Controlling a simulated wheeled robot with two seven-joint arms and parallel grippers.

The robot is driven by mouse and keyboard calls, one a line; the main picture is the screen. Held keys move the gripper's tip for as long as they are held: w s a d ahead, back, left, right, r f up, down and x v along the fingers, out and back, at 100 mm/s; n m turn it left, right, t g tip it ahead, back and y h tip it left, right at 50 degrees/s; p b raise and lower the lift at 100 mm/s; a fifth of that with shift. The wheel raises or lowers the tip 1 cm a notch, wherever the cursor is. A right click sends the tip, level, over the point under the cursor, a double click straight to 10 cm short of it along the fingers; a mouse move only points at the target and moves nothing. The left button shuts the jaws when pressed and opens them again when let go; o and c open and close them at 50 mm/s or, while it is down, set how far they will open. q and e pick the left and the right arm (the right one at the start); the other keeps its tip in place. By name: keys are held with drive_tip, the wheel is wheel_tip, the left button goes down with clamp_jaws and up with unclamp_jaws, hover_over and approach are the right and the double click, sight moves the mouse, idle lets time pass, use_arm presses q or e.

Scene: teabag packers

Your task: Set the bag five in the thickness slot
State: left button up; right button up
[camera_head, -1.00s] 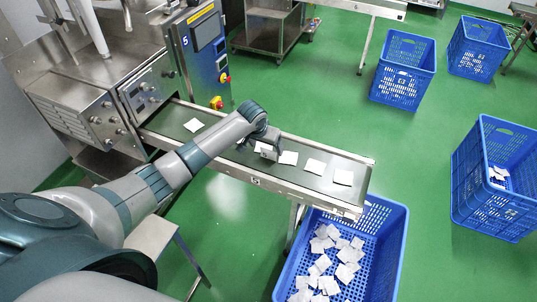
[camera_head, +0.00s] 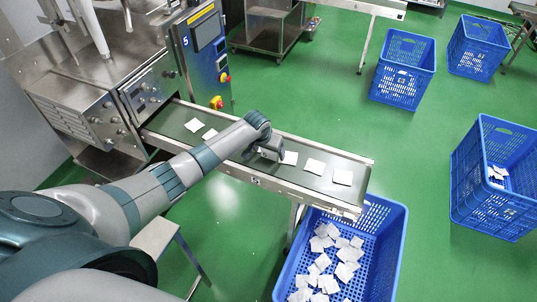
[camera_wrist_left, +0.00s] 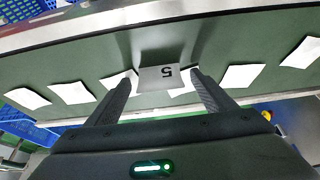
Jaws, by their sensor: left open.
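My left gripper (camera_head: 268,154) is over the middle of the conveyor belt. In the left wrist view its two fingers (camera_wrist_left: 162,82) are open. A small grey piece marked 5 (camera_wrist_left: 158,77), upside down in that view, shows between the fingertips, with a narrow gap to each finger. I cannot tell whether it is a bag or a fixed part. Flat white bags lie in a row along the belt, such as one just right of the gripper (camera_head: 290,158) and one at the belt's end (camera_head: 343,177). No thickness slot can be made out. My right gripper is out of view.
The conveyor (camera_head: 225,145) runs from a steel packing machine (camera_head: 75,115) marked 5. A blue crate (camera_head: 393,250) with many white bags stands under its end. More blue crates (camera_head: 402,70) stand on the green floor, which is open between them.

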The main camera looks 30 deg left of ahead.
use_arm(q)
drive_tip(key=c, duration=1.2)
drive_tip(key=shift+c, duration=0.2)
